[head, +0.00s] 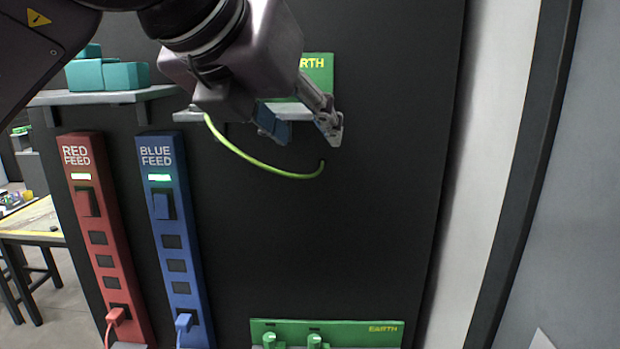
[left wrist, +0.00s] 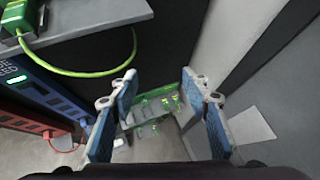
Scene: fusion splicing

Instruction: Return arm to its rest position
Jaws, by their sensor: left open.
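My left gripper (head: 302,128) hangs in front of the dark panel at the upper middle of the head view. Its two fingers are apart with nothing between them. In the left wrist view the blue-padded fingers of the gripper (left wrist: 160,100) stand wide, with only background seen between them. A yellow-green cable (head: 262,170) curves below the gripper, its end free in the air. The cable (left wrist: 75,71) also shows left of the fingers in the left wrist view, apart from them. My right gripper is in neither view.
A red feed strip (head: 112,262) and a blue feed strip (head: 182,262) stand left. A green earth bar (head: 365,337) is at the bottom. Teal boxes (head: 105,76) sit on a shelf. The panel's right side is clear.

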